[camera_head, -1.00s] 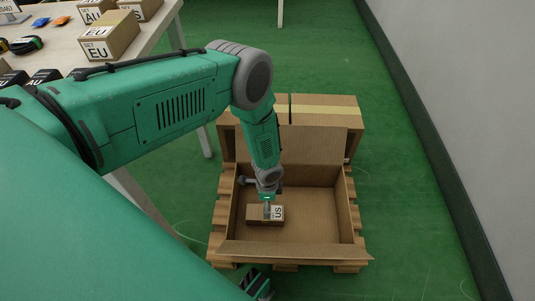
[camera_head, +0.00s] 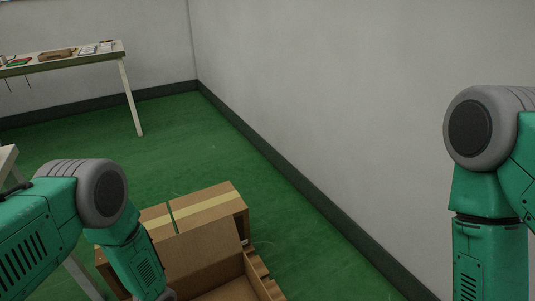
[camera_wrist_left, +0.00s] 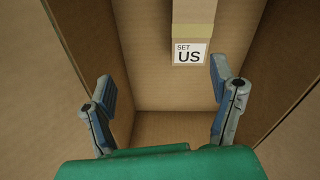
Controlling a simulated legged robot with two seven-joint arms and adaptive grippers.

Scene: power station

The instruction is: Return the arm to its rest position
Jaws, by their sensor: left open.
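My left arm comes in from the left in the head view and reaches down toward an open cardboard box (camera_head: 235,289), whose lower part is cut off by the picture's edge. In the left wrist view my left gripper (camera_wrist_left: 164,95) is open and empty, its two fingers apart inside the box. A small box labelled "SET US" (camera_wrist_left: 192,30) is at the top of that view, beyond the fingertips and apart from them. My right arm stands at the right of the head view; its gripper is out of the picture.
Closed cardboard boxes (camera_head: 207,205) stand behind the open box. A grey wall (camera_head: 350,120) runs along the right. A table with small items (camera_head: 62,56) stands at the far left. Green floor (camera_head: 170,135) lies free between them.

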